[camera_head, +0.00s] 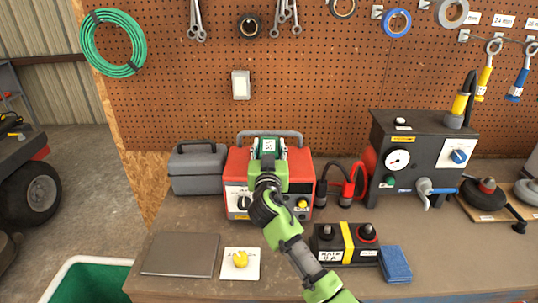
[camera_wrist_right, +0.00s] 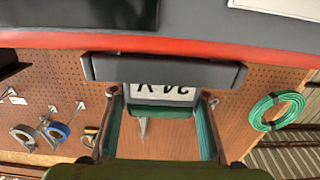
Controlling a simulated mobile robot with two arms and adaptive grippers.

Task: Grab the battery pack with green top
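The battery pack with green top (camera_head: 268,145) is at the top of the red charger box (camera_head: 235,166), in the middle of the bench. In the right wrist view, which is upside down, its white label with "24 V" (camera_wrist_right: 172,92) and a green strip show between the fingers, partly hidden by a grey bar. My right gripper (camera_head: 269,151) is over the charger, with one finger on each side of the pack. It also shows in the right wrist view (camera_wrist_right: 160,101). I cannot tell whether the fingers press on the pack. My left gripper is not in view.
A grey toolbox (camera_head: 198,172) stands left of the charger. A black gauge unit (camera_head: 425,150) stands to the right. A black battery with a yellow strap (camera_head: 330,245) and a blue cloth (camera_head: 395,264) lie at front right. The pegboard (camera_head: 330,100) rises close behind.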

